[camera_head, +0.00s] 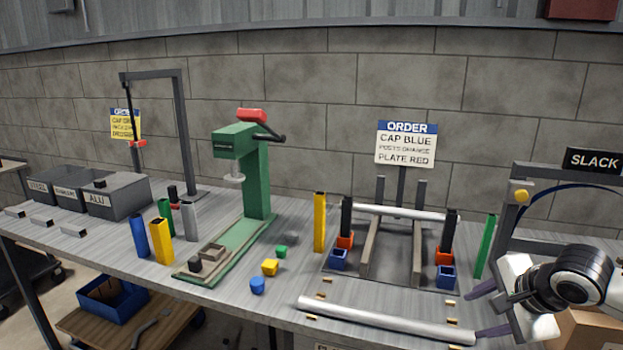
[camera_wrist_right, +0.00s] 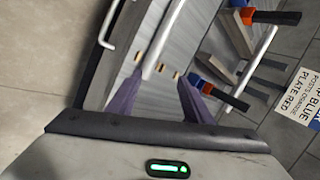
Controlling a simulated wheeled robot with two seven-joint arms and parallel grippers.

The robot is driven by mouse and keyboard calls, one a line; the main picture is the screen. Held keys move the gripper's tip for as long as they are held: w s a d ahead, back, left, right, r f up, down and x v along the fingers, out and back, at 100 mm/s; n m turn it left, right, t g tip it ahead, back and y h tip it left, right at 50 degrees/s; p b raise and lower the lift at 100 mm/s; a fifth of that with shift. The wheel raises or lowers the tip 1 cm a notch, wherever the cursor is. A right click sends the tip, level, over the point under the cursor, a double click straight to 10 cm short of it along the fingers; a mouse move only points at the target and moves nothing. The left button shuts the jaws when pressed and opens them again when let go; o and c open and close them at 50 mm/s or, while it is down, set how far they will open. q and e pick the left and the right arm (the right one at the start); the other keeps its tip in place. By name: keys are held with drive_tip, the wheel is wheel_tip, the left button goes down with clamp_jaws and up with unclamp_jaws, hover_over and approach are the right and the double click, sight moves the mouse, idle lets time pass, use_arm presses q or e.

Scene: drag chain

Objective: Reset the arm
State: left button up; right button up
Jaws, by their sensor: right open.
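My right gripper (camera_head: 476,313) is at the right front of the bench, its two purple fingers spread apart and empty. In the right wrist view the open fingers (camera_wrist_right: 160,76) point toward the bench, with the near end of a silver rod (camera_wrist_right: 163,40) showing between them. That silver rod (camera_head: 385,321) lies along the bench's front edge, its right end close to my fingers. The fingers look clear of it; the exact gap cannot be told. My left gripper is in neither view.
A fixture with two dark uprights (camera_head: 391,250) holds another silver rod (camera_head: 400,212). Black posts with orange and blue blocks flank it. A green post (camera_head: 486,246) and the SLACK frame (camera_head: 517,205) stand near my right arm. A green press (camera_head: 257,180) is further left.

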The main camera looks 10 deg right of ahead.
drive_tip(key=s+a+f+n+y, duration=0.2)
drive_tip(key=s+a+f+n, duration=0.1)
drive_tip(key=a+f+n, duration=0.45)
drive_tip(key=s+a+f+n+y, duration=0.2)
drive_tip(key=s+a+f+n, duration=0.15)
drive_tip(key=a+f, duration=0.6)
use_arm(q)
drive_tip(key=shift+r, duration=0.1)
use_arm(e)
drive_tip(key=s+a+f+n, duration=0.3)
drive_tip(key=s+f+n, duration=0.2)
drive_tip(key=s, duration=0.3)
drive_tip(key=s+a+f+n+t+h, duration=0.1)
drive_tip(key=s+a+f+n, duration=0.3)
drive_tip(key=s+f, duration=0.3)
drive_tip(key=shift+s+a+f+n+t, duration=0.15)
drive_tip(key=shift+s+f+n+t, duration=0.15)
drive_tip(key=shift+s+n, duration=0.2)
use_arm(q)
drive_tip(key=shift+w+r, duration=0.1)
use_arm(e)
drive_tip(key=shift+w, duration=0.1)
